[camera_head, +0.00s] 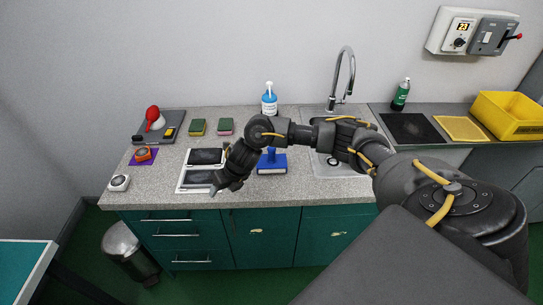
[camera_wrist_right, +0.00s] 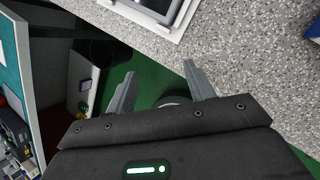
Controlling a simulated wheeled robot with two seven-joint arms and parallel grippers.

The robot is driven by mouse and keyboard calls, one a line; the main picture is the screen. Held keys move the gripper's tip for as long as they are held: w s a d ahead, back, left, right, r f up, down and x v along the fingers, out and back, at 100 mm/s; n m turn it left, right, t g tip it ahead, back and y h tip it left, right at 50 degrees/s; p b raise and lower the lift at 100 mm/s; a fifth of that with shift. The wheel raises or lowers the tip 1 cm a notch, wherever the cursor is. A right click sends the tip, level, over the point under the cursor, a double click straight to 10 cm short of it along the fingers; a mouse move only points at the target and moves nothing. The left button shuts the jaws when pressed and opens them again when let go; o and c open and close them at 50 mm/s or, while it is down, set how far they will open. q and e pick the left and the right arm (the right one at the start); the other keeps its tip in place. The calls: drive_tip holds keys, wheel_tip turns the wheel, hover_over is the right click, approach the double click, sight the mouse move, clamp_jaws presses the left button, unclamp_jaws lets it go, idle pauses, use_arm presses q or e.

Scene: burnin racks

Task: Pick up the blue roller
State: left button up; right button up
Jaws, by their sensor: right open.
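The blue roller (camera_head: 272,163) sits on the speckled counter (camera_head: 285,191) left of the sink, with a blue upright part and a pale lower edge. A blue edge (camera_wrist_right: 314,28) at the right of the wrist view may be the same thing. My right gripper (camera_head: 219,188) is left of the roller, over the counter's front area near a white tray (camera_head: 187,178). Its two fingers (camera_wrist_right: 158,75) are apart and empty in the wrist view. My left gripper is not in view.
The white tray with dark panels is close to my right gripper. Behind stand two sponges (camera_head: 212,127), a blue pump bottle (camera_head: 269,101) and a tap (camera_head: 342,78). A white round device (camera_head: 119,183) sits at the left. Counter in front of the roller is clear.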

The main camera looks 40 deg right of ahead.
drive_tip(key=w+d+r+n+g+h, duration=0.15)
drive_tip(key=d+r, duration=0.35)
drive_tip(key=d, duration=0.7)
drive_tip(key=g+h, duration=0.1)
drive_tip(key=h, duration=0.1)
approach(272, 153)
drive_tip(key=d, duration=0.2)
drive_tip(key=shift+g+y, duration=0.25)
drive_tip(key=f, duration=0.2)
drive_tip(key=w+f, duration=0.1)
drive_tip(key=f, duration=0.1)
drive_tip(key=w+f+b, duration=0.1)
drive_tip(key=f, duration=0.1)
drive_tip(key=shift+a+f, duration=0.1)
drive_tip(key=shift+a, duration=0.05)
drive_tip(key=shift+a+f, duration=0.1)
drive_tip(key=shift+f, duration=0.25)
drive_tip(key=f, duration=0.2)
drive_tip(key=w+f, duration=0.1)
drive_tip(key=f, duration=0.1)
drive_tip(key=shift+a+f, duration=0.15)
drive_tip(key=shift+f, duration=0.1)
drive_tip(key=shift+r, duration=0.1)
drive_tip(key=c, duration=1.1)
drive_tip(key=shift+c, duration=0.2)
